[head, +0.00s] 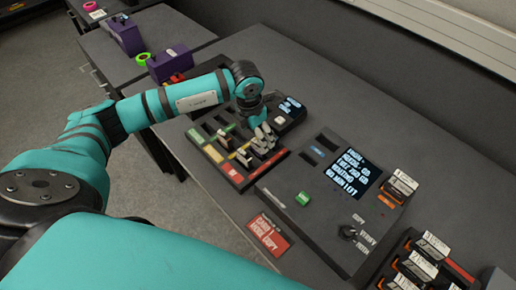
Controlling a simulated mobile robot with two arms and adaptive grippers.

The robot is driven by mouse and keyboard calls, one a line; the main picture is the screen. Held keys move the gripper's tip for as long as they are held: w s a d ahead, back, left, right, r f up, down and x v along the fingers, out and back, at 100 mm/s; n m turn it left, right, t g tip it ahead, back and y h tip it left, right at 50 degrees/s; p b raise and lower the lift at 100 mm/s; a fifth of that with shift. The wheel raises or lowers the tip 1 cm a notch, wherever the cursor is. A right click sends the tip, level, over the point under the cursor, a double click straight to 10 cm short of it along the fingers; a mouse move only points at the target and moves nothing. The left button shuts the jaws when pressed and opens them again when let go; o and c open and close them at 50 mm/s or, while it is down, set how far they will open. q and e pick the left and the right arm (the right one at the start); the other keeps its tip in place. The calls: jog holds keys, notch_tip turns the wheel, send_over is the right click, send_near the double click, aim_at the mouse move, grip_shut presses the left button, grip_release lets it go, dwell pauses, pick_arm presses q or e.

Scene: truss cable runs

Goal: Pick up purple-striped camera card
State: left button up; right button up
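My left gripper (264,142) is over a dark tray (236,177) with coloured label strips, its fingers pointing down close to small upright cards in the slots. One small card (244,158) stands just left of the fingers. The cards are too small for me to make out a purple stripe, and the fingers hide part of the slots. I cannot tell whether the fingers are open or holding a card. My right gripper is not in view.
A console (330,200) with a lit screen (354,175), green button and knob stands right of the tray. A red card (269,236) lies in front. A rack of white-labelled cartridges (418,264) is at lower right. Purple boxes (170,64) stand on tables at the back left.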

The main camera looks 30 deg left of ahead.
aim_at(258, 151)
pick_arm(q)
jog(key=f, duration=0.1)
jog(key=f+p, duration=0.1)
jog(key=f, duration=0.1)
jog(key=f+p, duration=0.1)
jog(key=shift+d+f, duration=0.35)
jog(key=shift+d, duration=0.05)
jog(key=shift+w+f, duration=0.1)
jog(key=shift+f, duration=0.25)
jog(key=c, duration=1.3)
jog(key=shift+r, duration=0.1)
